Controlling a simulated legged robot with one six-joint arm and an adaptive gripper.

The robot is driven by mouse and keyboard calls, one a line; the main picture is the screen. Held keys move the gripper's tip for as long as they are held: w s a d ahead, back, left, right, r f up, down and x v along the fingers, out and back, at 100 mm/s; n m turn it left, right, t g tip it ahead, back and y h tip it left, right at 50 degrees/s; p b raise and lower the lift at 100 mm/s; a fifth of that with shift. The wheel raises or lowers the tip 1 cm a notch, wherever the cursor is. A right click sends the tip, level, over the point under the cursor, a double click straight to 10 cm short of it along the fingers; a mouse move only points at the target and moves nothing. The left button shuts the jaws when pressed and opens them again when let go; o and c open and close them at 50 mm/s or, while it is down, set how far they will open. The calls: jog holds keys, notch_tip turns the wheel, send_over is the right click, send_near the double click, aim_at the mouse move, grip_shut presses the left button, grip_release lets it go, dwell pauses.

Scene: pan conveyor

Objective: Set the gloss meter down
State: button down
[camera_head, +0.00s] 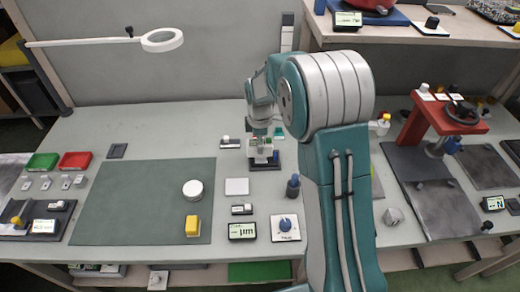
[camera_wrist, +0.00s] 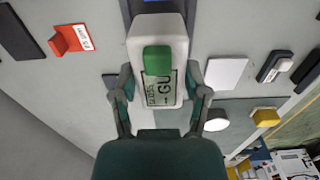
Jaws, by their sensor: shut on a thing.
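The gloss meter (camera_wrist: 142,45) is a pale rounded box with a green button and a small display reading GU. My gripper (camera_wrist: 158,90) is shut on it, with one finger on each side. In the head view my gripper (camera_head: 262,132) points down, and the gloss meter (camera_head: 260,150) shows small beneath it, over a dark pad (camera_head: 268,167). Whether the meter touches the pad or hangs just above it, I cannot tell. My gripper hides part of it.
A white square tile (camera_head: 237,186) lies close by, with a dark knob (camera_head: 293,186) to its right. A green mat (camera_head: 150,185) carries a white disc (camera_head: 193,190) and a yellow block (camera_head: 193,226). A µm display (camera_head: 242,231) sits near the front edge. A magnifier lamp (camera_head: 162,40) overhangs at left.

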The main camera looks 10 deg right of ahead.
notch_tip(320, 180, down, 3)
jog(key=shift+w+a+f, duration=0.1)
jog(key=shift+a+f, duration=0.05)
jog(key=shift+f, duration=0.05)
jog(key=shift+c, duration=0.4)
grip_release()
